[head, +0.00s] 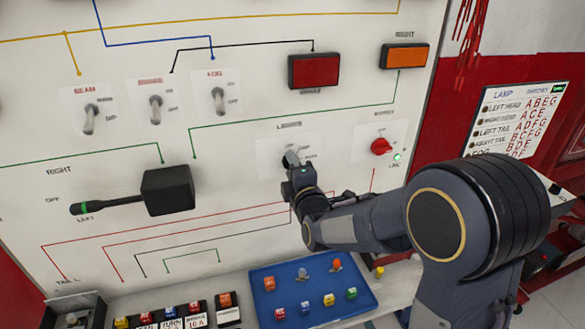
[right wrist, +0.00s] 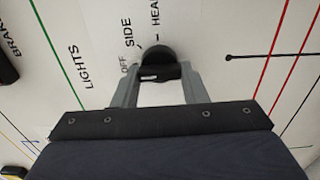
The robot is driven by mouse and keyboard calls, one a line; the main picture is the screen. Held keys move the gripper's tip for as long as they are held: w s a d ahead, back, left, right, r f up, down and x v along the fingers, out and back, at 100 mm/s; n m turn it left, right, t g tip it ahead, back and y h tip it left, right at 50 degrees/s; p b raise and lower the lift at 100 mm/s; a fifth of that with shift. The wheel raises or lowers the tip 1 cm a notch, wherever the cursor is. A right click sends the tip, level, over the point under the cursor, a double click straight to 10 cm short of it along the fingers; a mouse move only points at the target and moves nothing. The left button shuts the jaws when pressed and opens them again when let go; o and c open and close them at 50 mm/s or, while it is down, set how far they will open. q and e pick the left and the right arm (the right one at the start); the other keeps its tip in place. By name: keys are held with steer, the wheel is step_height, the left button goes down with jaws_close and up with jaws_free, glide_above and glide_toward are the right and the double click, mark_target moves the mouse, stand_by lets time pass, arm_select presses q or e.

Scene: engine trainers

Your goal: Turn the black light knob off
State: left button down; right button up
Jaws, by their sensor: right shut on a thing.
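The black light knob (right wrist: 158,68) sits on the white panel below the printed words OFF, SIDE and HEAD in the right wrist view. My right gripper (right wrist: 157,88) has a finger on each side of the knob and is shut on it. In the head view my right gripper (head: 291,166) reaches the panel under the LIGHTS label and hides most of the knob. The knob's pointer setting cannot be made out clearly. My left gripper is not in view.
A red knob (head: 381,146) with a lit green lamp is right of my gripper. Toggle switches (head: 218,100) stand up left, and a black turn lever (head: 165,190) juts out at left. A blue tray (head: 345,310) with small coloured parts lies on the shelf below.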

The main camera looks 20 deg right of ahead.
stand_by(0.3)
steer(key=o, duration=1)
steer(key=shift+s, duration=0.1)
steer(key=s, duration=0.7)
steer(key=shift+s+d+b, duration=0.15)
steer(key=shift+s+b, duration=0.15)
steer(key=shift+s, duration=0.05)
